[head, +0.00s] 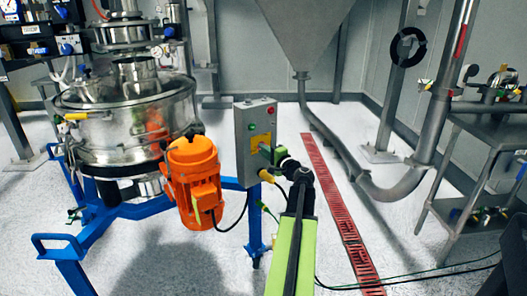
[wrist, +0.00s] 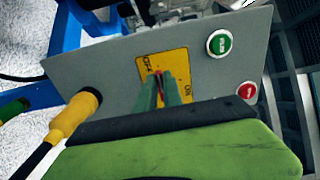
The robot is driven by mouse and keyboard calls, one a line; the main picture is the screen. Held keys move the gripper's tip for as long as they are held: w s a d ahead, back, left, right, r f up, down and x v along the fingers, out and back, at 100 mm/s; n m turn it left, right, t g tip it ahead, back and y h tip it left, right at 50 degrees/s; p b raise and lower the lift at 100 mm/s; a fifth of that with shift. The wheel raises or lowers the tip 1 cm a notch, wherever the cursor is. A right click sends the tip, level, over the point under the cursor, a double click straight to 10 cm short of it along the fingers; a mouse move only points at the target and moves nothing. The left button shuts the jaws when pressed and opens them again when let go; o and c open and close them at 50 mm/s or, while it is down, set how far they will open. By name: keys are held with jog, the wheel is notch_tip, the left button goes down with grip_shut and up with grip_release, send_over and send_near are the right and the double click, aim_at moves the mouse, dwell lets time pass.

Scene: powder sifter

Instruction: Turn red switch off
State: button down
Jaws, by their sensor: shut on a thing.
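A grey control box (head: 243,120) stands on the blue frame, right of the orange motor. It carries a yellow plate (wrist: 178,64) marked OFF and ON. The red switch (wrist: 158,73) sits on this plate, and only a small red part shows between my fingers in the wrist view. My gripper (wrist: 160,88) is shut on the red switch, its green fingers on both sides of it. In the head view my gripper (head: 268,153) reaches the box face from the right, and the switch is hidden there. I cannot tell which mark the switch points to.
A green button (wrist: 219,43) and a red button (wrist: 247,90) are on the box. A yellow cable plug (wrist: 78,112) sticks out beside my gripper. The orange motor (head: 193,175) and steel sifter (head: 130,120) stand left. The floor by the red drain grate (head: 335,200) is open.

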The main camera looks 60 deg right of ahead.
jog(key=c, duration=1.5)
grip_release()
jog(key=v, duration=1.7)
jog(key=shift+s, duration=0.25)
jog(key=shift+s+f, duration=0.1)
